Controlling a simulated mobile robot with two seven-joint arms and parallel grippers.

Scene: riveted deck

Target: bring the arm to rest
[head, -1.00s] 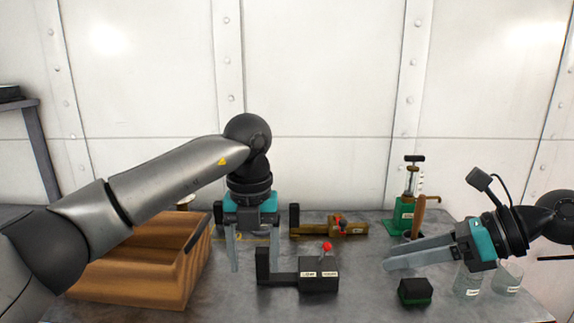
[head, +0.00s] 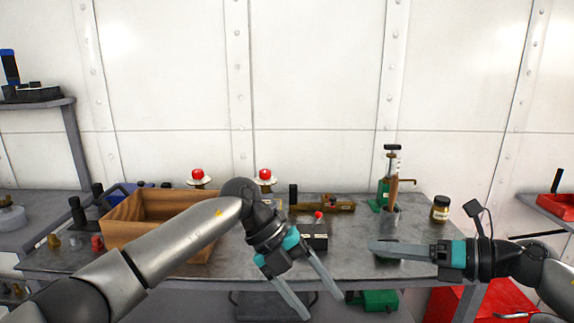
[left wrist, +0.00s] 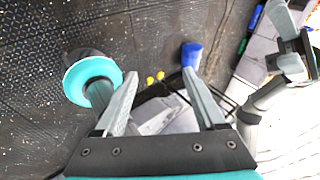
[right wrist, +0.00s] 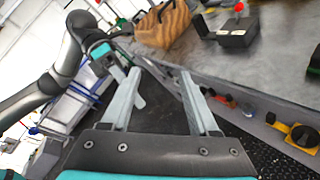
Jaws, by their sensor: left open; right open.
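My left gripper (head: 322,292) is open and empty, pointing down and to the right at the front edge of the workbench in the head view. In the left wrist view its fingers (left wrist: 158,85) are spread over the dark textured floor. My right gripper (head: 372,250) points left above the right part of the bench. In the right wrist view its fingers (right wrist: 158,88) are apart with nothing between them, and part of my left arm shows at the left.
The grey workbench (head: 215,272) holds a wooden crate (head: 125,228), a black box with a red-knobbed lever (head: 314,236), a green hand pump (head: 384,193) and a labelled jar (head: 440,208). A red cabinet (head: 480,304) stands below at right.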

